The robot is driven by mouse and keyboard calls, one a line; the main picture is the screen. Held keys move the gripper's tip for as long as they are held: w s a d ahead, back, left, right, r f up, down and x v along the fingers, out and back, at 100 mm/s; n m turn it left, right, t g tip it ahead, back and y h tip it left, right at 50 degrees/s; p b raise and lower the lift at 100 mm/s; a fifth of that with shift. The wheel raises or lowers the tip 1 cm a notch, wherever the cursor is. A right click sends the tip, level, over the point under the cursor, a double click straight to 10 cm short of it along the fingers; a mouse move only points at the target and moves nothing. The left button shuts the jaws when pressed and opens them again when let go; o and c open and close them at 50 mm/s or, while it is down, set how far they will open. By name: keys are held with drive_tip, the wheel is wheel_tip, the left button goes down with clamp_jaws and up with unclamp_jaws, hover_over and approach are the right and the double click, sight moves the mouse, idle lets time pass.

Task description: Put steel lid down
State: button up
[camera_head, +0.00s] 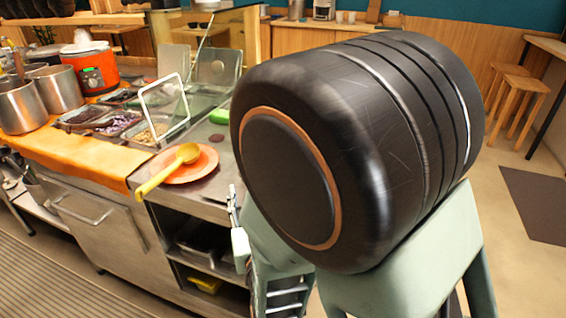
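Two flat steel panels that look like lids stand tilted up at the back of the counter, one on the left (172,62) and one with a round mark on the right (218,66). A pale rectangular frame (163,104) stands tilted over the topping wells. I cannot tell which of these is the steel lid. My arm, with a large black joint and pale green links, fills the middle and right of the view and hides part of the counter. I cannot make out my gripper's fingers, or whether they hold anything.
Topping pans (98,120) sit in the counter. An orange plate (205,165) with a yellow ladle (165,172) lies near its front edge. Steel pots (57,88), an orange cooker (90,68) and an orange cloth (85,152) are left. Wooden stools (520,88) stand far right.

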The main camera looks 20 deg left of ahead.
drive_tip(key=shift+s+d+r+p, duration=0.2)
drive_tip(key=shift+s+d+p, duration=0.3)
drive_tip(key=shift+p, duration=1.95)
drive_tip(key=shift+o, duration=0.4)
drive_tip(key=s+p, duration=0.1)
drive_tip(key=p, duration=0.1)
drive_tip(key=shift+s+d+f+p, duration=0.1)
drive_tip(key=shift+d+p, duration=0.1)
drive_tip(key=shift+p, duration=0.2)
